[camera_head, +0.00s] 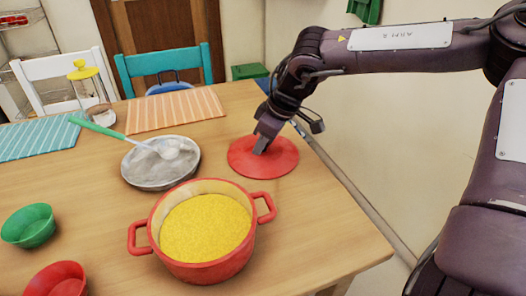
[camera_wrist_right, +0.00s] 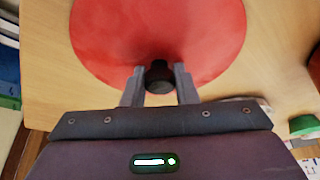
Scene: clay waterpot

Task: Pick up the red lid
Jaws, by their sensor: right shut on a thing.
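The red lid (camera_head: 277,162) lies flat on the wooden table, to the right of the metal bowl and behind the red pot. My right gripper (camera_head: 261,145) reaches down onto the middle of the lid. In the right wrist view the red lid (camera_wrist_right: 160,30) fills the top, and my right gripper (camera_wrist_right: 159,80) is shut on its dark knob (camera_wrist_right: 159,75), with a finger on each side. In the head view the knob is hidden by the gripper. My left gripper is not in view.
A red pot (camera_head: 203,266) with yellow food stands in front of the lid. A metal bowl (camera_head: 160,182) with a green-handled ladle (camera_head: 100,127) is to the left. Green (camera_head: 29,226) and red (camera_head: 56,281) bowls stand front left. The table's right side is clear.

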